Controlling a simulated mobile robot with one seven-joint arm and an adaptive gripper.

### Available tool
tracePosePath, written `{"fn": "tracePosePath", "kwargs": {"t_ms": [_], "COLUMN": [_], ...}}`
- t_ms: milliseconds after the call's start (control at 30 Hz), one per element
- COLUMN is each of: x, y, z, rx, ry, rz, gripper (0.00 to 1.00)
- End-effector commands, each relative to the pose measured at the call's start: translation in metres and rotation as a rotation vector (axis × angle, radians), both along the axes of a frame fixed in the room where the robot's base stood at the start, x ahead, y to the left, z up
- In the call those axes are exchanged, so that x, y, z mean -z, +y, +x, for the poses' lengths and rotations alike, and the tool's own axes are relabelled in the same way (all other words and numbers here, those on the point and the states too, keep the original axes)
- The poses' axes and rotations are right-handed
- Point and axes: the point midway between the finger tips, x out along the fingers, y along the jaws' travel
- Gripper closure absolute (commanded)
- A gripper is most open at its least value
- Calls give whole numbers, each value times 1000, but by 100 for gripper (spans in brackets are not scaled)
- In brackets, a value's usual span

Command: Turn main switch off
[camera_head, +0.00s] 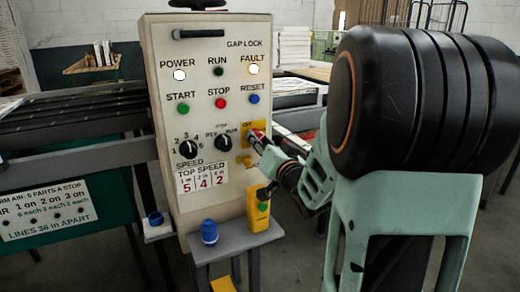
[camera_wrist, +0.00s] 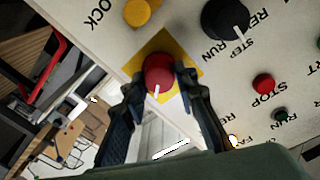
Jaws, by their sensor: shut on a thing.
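The main switch is a red rotary knob (camera_head: 255,134) on a yellow plate (camera_head: 247,129) at the right edge of the beige control panel (camera_head: 217,105). The word OFF shows on the plate's upper part in the head view. In the wrist view the knob (camera_wrist: 158,72) has a white mark that points down and slightly left. My gripper (camera_head: 262,138) reaches in from the right; in the wrist view my gripper (camera_wrist: 160,84) has one finger on each side of the knob and is shut on it. My fingers partly cover the plate.
Above and left are lamps, START, STOP (camera_head: 221,103) and RESET buttons and a black speed dial (camera_head: 188,149). Below the switch hangs a yellow box with a green button (camera_head: 261,206).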

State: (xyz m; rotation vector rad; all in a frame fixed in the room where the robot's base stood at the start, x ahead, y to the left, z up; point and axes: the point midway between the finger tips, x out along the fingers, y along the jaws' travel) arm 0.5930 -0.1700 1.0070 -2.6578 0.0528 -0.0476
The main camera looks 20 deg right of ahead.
Motion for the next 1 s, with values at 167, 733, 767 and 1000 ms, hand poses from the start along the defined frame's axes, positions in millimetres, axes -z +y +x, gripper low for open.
{"fn": "tracePosePath", "kwargs": {"t_ms": [167, 733, 767, 1000], "x": [4, 5, 5, 3], "y": [2, 2, 2, 1], "z": [1, 0, 0, 0], "rx": [-2, 0, 0, 1], "ry": [-12, -29, -31, -37], "rz": [-173, -713, -742, -960], "gripper": [98, 98, 98, 98]}}
